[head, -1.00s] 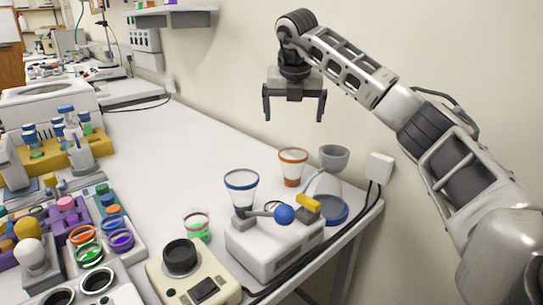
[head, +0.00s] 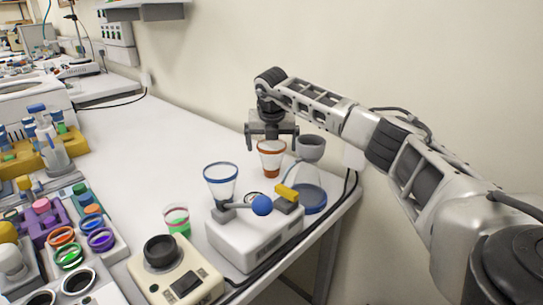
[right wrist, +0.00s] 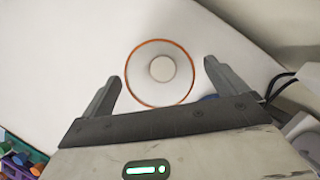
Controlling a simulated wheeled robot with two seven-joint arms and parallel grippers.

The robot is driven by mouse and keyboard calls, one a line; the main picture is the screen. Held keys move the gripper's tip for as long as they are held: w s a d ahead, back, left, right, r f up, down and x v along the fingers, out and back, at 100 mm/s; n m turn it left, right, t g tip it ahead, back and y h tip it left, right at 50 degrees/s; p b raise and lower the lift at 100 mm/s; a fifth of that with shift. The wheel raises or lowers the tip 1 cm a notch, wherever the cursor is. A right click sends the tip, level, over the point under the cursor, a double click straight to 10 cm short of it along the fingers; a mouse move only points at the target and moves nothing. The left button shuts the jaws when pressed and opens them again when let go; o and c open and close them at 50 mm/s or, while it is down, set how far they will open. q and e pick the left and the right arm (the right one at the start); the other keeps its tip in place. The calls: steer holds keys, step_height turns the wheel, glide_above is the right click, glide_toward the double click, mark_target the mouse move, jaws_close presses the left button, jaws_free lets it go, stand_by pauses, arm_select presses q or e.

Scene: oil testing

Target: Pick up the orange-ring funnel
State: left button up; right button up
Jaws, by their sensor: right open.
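The orange-ring funnel (head: 271,158) stands upright near the right end of the white bench, a clear cup with an orange rim and an orange lower part. My right gripper (head: 272,148) points down over it, with the fingers spread to either side of its top. In the right wrist view the funnel's orange rim (right wrist: 160,73) is a full circle, a little ahead of the open fingers (right wrist: 162,80) and between their lines. I cannot tell whether the fingers touch it. My left gripper is not in view.
A grey cup on a glass vessel (head: 311,148) stands close to the right of the funnel. The bench to the left of the funnel (head: 165,135) is clear.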

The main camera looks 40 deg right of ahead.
steer(key=shift+x, duration=0.85)
steer(key=c, duration=1.1)
steer(key=shift+r, duration=0.15)
